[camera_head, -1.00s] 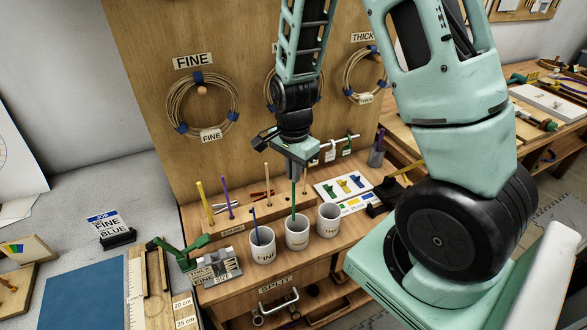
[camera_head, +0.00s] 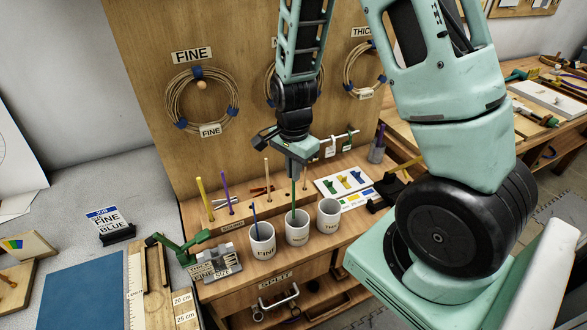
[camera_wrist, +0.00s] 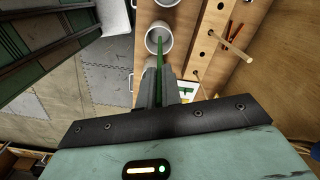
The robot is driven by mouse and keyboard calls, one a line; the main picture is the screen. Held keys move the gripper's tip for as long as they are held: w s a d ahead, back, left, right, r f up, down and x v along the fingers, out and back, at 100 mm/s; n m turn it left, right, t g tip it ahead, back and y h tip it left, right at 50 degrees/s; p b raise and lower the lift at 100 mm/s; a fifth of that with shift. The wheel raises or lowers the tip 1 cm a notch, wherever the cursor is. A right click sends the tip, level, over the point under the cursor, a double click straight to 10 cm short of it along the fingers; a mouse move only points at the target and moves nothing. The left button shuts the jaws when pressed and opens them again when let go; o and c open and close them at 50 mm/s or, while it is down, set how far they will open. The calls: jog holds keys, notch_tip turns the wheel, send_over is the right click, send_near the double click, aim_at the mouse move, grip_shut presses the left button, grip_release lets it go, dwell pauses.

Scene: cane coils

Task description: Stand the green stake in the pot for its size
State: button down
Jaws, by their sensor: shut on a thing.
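The green stake (camera_head: 294,197) is thin and upright. My gripper (camera_head: 297,172) is shut on its upper part. In the wrist view the stake (camera_wrist: 160,60) runs from between the fingers (camera_wrist: 161,92) towards a pale pot's mouth (camera_wrist: 159,36). In the head view its lower end is at or inside the mouth of the middle pot (camera_head: 298,233); whether it touches the bottom is hidden. The middle pot's label is too small to read. The pot marked FINE (camera_head: 263,246) stands left, with a blue stake (camera_head: 255,219) in it. The pot marked THICK (camera_head: 329,221) stands right.
Behind the pots, a wooden block (camera_head: 228,219) holds several upright stakes. Cane coils (camera_head: 200,100) hang on the board. A job card reading FINE BLUE (camera_head: 107,221) stands at left. A colour chart (camera_head: 343,186) lies at right. A green gauge (camera_head: 182,248) sits left of the pots.

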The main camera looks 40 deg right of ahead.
jog(key=shift+f, duration=0.15)
jog(key=shift+f+b, duration=3.85)
jog(key=shift+f, duration=1.05)
jog(key=c, duration=1.5)
grip_release()
jog(key=shift+r, duration=0.1)
notch_tip(320, 180, up, 17)
jog(key=shift+r, duration=0.2)
